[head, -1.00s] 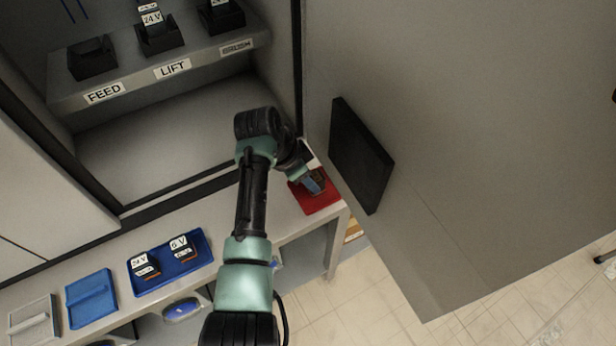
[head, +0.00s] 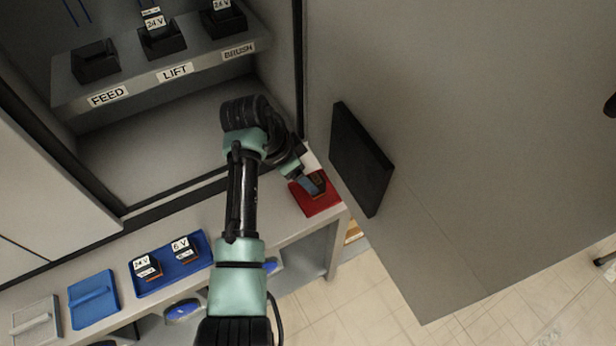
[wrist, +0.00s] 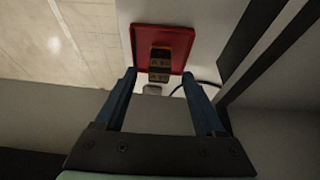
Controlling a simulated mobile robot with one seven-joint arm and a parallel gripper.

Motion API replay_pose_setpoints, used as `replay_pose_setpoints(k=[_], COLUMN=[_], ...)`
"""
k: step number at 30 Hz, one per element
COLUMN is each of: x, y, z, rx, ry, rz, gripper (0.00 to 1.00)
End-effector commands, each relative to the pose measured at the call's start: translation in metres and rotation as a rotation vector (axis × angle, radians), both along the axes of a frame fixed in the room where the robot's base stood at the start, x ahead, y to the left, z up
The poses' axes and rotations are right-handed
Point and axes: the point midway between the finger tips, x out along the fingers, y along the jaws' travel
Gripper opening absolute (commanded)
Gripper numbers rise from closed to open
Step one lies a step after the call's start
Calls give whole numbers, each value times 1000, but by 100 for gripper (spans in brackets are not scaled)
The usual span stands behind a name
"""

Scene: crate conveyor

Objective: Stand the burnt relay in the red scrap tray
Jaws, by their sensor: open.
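The burnt relay (head: 319,181) is a dark block with a brownish face. It is in the red scrap tray (head: 322,206) at the right end of the bench and looks upright. In the wrist view, the relay (wrist: 160,64) rises from the middle of the red tray (wrist: 183,42). My gripper (wrist: 159,77) is open, its two blue fingers apart with nothing held between them. The fingertips are just short of the relay. In the head view, my gripper (head: 307,184) is close beside the relay at its left and partly covers it.
A blue tray (head: 172,284) holds two relays labelled 24 V and 6 V. The open cabinet door (head: 450,150) with a black box (head: 360,158) is close right of the red tray.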

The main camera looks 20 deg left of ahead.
Motion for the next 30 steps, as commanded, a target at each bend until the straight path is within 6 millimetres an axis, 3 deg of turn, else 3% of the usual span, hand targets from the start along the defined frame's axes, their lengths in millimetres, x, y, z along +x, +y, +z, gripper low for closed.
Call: replay_pose_setpoints(k=[1,6,12,30], x=[-2,-12,-20,-22], y=[4,13,21,22], z=[14,45,69,73], rx=[1,1,0,0], ry=[-5,-3,-2,0], rz=[2,1,2,0], gripper=[71,71,71,71])
